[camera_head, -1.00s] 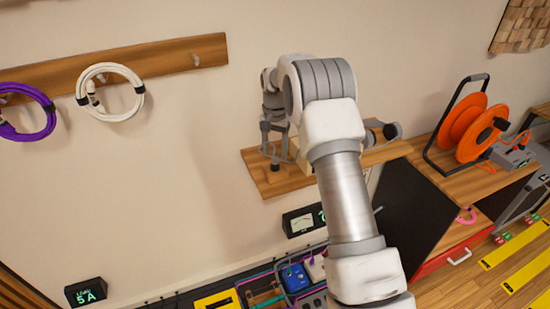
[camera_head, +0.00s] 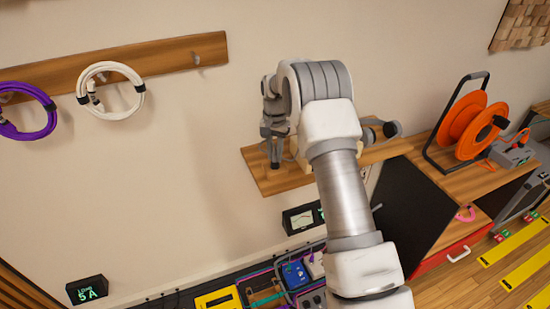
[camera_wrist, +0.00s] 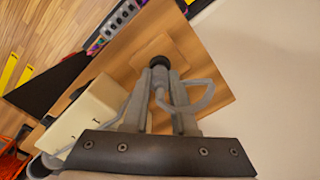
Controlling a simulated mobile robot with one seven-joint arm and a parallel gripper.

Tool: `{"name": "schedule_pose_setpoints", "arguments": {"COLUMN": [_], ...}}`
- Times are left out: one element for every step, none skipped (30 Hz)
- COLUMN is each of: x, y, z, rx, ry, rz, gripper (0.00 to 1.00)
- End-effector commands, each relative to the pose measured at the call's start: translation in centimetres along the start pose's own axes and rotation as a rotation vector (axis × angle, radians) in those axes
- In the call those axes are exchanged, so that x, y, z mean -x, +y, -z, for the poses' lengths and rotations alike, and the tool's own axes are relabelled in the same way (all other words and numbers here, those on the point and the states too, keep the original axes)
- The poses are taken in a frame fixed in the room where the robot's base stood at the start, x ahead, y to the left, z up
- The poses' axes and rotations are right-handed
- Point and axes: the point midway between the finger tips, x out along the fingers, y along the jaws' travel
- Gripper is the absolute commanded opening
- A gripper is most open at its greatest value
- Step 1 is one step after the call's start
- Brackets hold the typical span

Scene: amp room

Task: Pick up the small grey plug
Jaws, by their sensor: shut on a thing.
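The small grey plug (camera_wrist: 158,80) with a black round end sits between my fingers in the wrist view, and a grey cable loops off it to the right. My gripper (camera_wrist: 161,78) is shut on the plug just above the wooden shelf. In the head view my gripper (camera_head: 274,150) points down over the left part of the shelf (camera_head: 262,180). The plug is mostly hidden by the fingers there. I cannot tell whether the plug touches the shelf.
A cream box (camera_wrist: 92,115) stands on the shelf close left of the fingers in the wrist view. A meter (camera_head: 301,220) and several pedals sit below the shelf. An orange cable reel (camera_head: 467,125) stands on the right.

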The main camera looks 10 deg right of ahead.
Motion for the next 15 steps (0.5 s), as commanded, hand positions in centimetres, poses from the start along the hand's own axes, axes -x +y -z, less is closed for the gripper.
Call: {"name": "schedule_pose_setpoints", "arguments": {"x": [0.0, 0.0, 0.0, 0.0, 0.1, 0.1, 0.2, 0.3, 0.5, 0.8, 1.0, 1.4, 1.8, 2.3, 3.0], "y": [0.0, 0.0, 0.0, 0.0, 0.0, 0.0, 0.0, 0.0, 0.0, 0.0, -0.1, -0.1, -0.1, -0.1, -0.1], "z": [0.0, 0.0, 0.0, 0.0, 0.0, 0.0, 0.0, 0.0, 0.0, 0.1, 0.1, 0.1, 0.1, 0.1, 0.1], "rx": [0.000, 0.000, 0.000, 0.000, 0.000, 0.000, 0.000, 0.000, 0.000, 0.000, 0.000, 0.000, 0.000, 0.000, 0.000], "ry": [0.000, 0.000, 0.000, 0.000, 0.001, 0.001, 0.001, 0.001, 0.002, 0.002, 0.003, 0.003, 0.003, 0.004, 0.004], "rz": [0.000, 0.000, 0.000, 0.000, 0.000, 0.000, 0.001, 0.001, 0.001, 0.001, 0.002, 0.002, 0.002, 0.002, 0.003], "gripper": [0.00, 0.00, 0.00, 0.00, 0.00, 0.00, 0.00, 0.00, 0.00, 0.00, 0.00, 0.00, 0.00, 0.00, 0.00]}}
